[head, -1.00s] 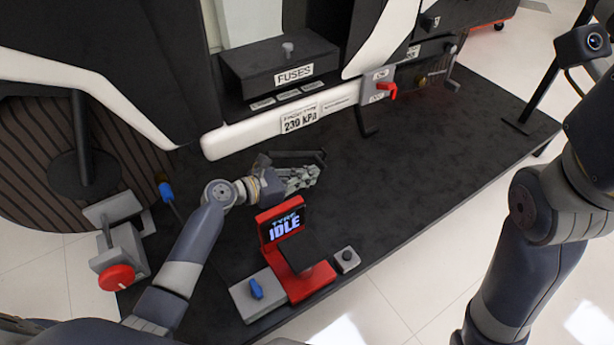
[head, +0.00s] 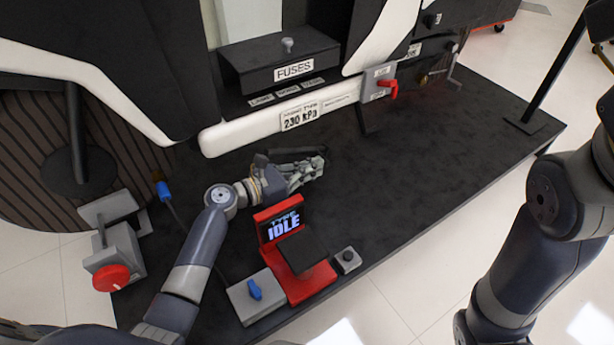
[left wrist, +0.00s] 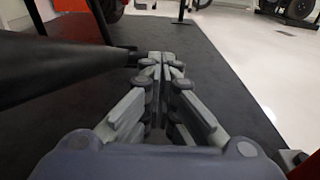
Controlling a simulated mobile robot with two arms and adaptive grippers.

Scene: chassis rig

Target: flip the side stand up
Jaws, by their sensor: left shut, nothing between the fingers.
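A dark bar that looks like the side stand (head: 292,151) lies low above the black platform, in front of the white sill. In the left wrist view the same dark bar (left wrist: 55,68) comes in large from the left and ends near the fingertips. My left gripper (head: 322,163) is just in front of the bar, its fingers pointing right. In the left wrist view its fingertips (left wrist: 162,57) are together with nothing between them. I cannot tell whether they touch the bar. My right arm shows at the right, but its gripper is out of view.
A red stand with an "IDLE" screen (head: 284,226) stands in front of my left gripper. A grey block with a blue knob (head: 255,296) and a small button box (head: 347,260) flank it. A red lever (head: 388,88) is on the chassis. The platform (head: 430,150) is clear to the right.

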